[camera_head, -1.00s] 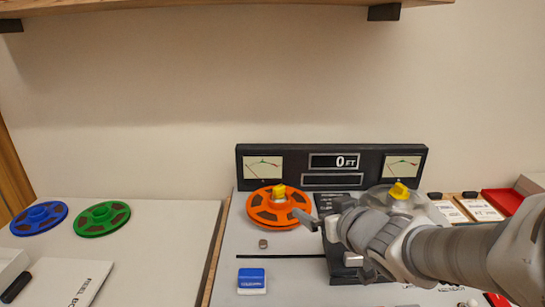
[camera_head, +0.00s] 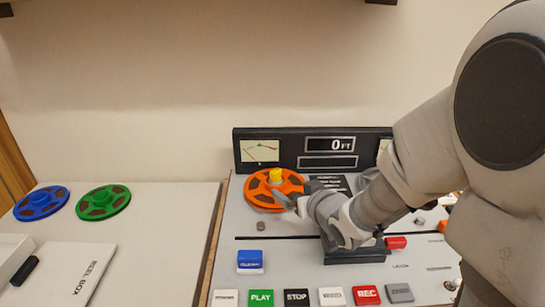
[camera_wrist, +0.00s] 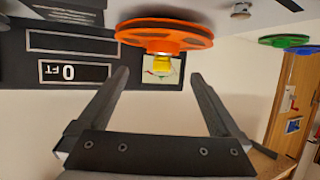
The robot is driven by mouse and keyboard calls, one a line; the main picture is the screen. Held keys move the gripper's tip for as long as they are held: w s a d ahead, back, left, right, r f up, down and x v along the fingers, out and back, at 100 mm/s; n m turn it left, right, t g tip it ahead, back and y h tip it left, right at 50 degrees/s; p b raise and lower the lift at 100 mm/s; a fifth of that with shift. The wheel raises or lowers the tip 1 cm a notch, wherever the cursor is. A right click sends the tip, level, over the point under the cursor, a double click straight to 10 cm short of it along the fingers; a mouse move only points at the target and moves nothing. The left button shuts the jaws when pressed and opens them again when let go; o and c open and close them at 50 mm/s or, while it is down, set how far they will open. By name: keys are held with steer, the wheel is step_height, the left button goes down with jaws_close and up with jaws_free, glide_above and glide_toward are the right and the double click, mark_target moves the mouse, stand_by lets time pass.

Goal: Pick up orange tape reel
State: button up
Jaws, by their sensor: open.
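The orange tape reel (camera_head: 262,197) lies flat on the left spindle of the tape machine, with a yellow hub piece (camera_head: 249,174) at its centre. My gripper (camera_head: 290,199) is at the reel's right front edge and hides part of that rim. In the wrist view, which is upside down, the orange reel (camera_wrist: 165,34) and yellow hub piece (camera_wrist: 161,65) appear beyond the fingers. My gripper (camera_wrist: 159,76) is open there, with nothing between its fingers. I cannot tell whether a finger touches the reel.
The meter panel (camera_head: 280,150) stands behind the reel. Buttons such as PLAY (camera_head: 261,298) line the front. A blue reel (camera_head: 42,203) and a green reel (camera_head: 103,201) lie on the left table. A reel box (camera_head: 92,270) lies nearer. My arm hides the machine's right side.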

mark_target(278, 181)
steer(key=x, duration=0.5)
steer(key=shift+s+f+b, duration=0.1)
steer(key=shift+b, duration=0.3)
steer(key=shift+a+b+x, duration=0.15)
steer(key=shift+b+x, duration=0.3)
steer(key=shift+x, duration=0.9)
steer(key=shift+a+b+x, duration=0.1)
steer(key=shift+b+x, duration=0.3)
steer(key=shift+x, duration=0.95)
steer(key=shift+s, duration=0.1)
steer(key=shift+c, duration=0.3)
jaws_close()
